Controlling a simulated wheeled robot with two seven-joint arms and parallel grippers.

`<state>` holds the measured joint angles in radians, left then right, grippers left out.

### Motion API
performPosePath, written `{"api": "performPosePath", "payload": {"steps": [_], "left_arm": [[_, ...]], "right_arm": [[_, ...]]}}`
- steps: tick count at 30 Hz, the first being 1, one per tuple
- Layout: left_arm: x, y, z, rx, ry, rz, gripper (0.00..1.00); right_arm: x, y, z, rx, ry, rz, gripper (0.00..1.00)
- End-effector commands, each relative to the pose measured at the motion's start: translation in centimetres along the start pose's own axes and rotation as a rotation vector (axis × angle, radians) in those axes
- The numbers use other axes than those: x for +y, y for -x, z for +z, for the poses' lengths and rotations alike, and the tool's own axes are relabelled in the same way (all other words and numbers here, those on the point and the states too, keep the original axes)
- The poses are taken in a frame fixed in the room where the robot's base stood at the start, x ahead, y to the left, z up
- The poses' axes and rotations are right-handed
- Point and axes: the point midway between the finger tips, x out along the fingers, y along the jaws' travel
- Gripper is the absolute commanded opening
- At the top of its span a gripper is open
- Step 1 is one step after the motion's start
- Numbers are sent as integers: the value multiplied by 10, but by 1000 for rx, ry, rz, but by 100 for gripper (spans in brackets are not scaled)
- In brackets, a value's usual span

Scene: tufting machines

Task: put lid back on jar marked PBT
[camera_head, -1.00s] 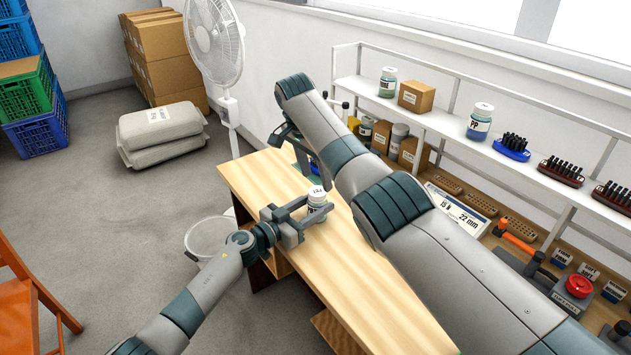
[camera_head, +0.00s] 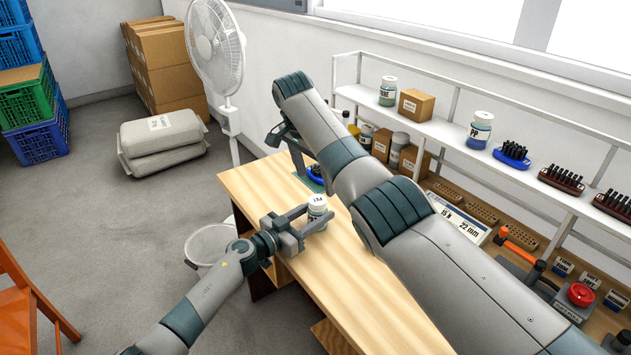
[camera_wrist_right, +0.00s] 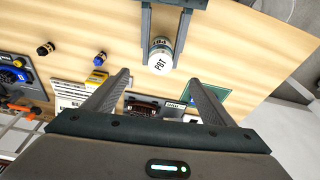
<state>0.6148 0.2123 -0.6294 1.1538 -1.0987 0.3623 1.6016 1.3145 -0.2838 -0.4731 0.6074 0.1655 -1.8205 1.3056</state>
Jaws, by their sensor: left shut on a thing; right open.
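The jar marked PBT (camera_head: 318,212) is at the table's left part in the head view, with a white lid (camera_head: 317,200) on top. In the right wrist view the lid (camera_wrist_right: 160,63) is marked PBT and sits over the jar's labelled side (camera_wrist_right: 161,42); whether it is fully seated I cannot tell. My left gripper (camera_head: 310,217) is shut around the jar's body. My right gripper (camera_wrist_right: 159,76) is open and empty, its fingers pointing toward the jar and apart from it. In the head view my right arm hides most of that gripper.
The wooden table (camera_head: 350,275) is bare in front of the jar. A shelf (camera_head: 440,134) behind holds jars, a carton (camera_head: 415,103) and brush-like blocks. A yellow item (camera_wrist_right: 97,77) and dark small parts lie in the right wrist view. A bin (camera_head: 208,245) stands left of the table.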

Motion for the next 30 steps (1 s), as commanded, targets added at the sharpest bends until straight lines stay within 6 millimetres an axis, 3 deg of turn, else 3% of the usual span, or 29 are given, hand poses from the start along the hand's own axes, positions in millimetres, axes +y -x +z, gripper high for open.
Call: {"api": "performPosePath", "payload": {"steps": [9, 15, 21, 29, 30], "left_arm": [[0, 0, 0, 0, 0, -1, 0], [0, 0, 0, 0, 0, 0, 0], [0, 0, 0, 0, 0, 0, 0], [0, 0, 0, 0, 0, 0, 0], [0, 0, 0, 0, 0, 0, 48]], "right_arm": [[-1, 57, 0, 1, 1, -4, 77], [0, 84, 0, 0, 0, -1, 77], [0, 96, 0, 1, 1, -1, 77], [0, 96, 0, 0, 1, 0, 77], [0, 96, 0, 0, 1, 0, 77]]}}
